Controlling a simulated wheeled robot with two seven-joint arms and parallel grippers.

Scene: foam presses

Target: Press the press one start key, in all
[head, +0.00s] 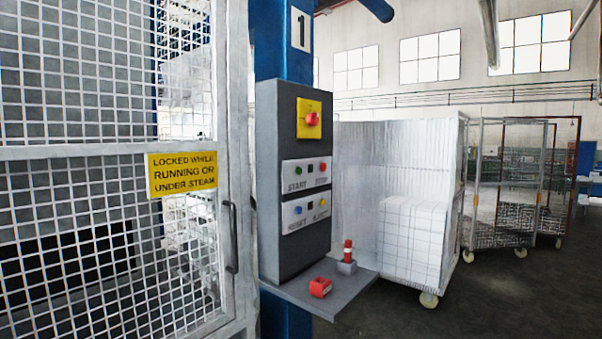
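The press one control box (265,150), dark grey, is fixed to a blue column (268,40) with a "1" plate (301,30). Its upper label panel has a green start key (298,174) above the word START, a small dark element beside it, and a red stop key (322,167). A lower panel has a blue key (298,210) over what reads as RESET and a yellow key (322,202); its label is too small to read surely. A red knob on a yellow plate (303,106) sits above. Neither gripper is in view.
A mesh gate (75,153) with a yellow warning sign (181,174) and a handle (231,237) stands left. A shelf (300,294) under the box bears a red open block (320,287) and a red-and-grey piece (347,267). Wheeled cages (350,180) stand right; floor at front right is clear.

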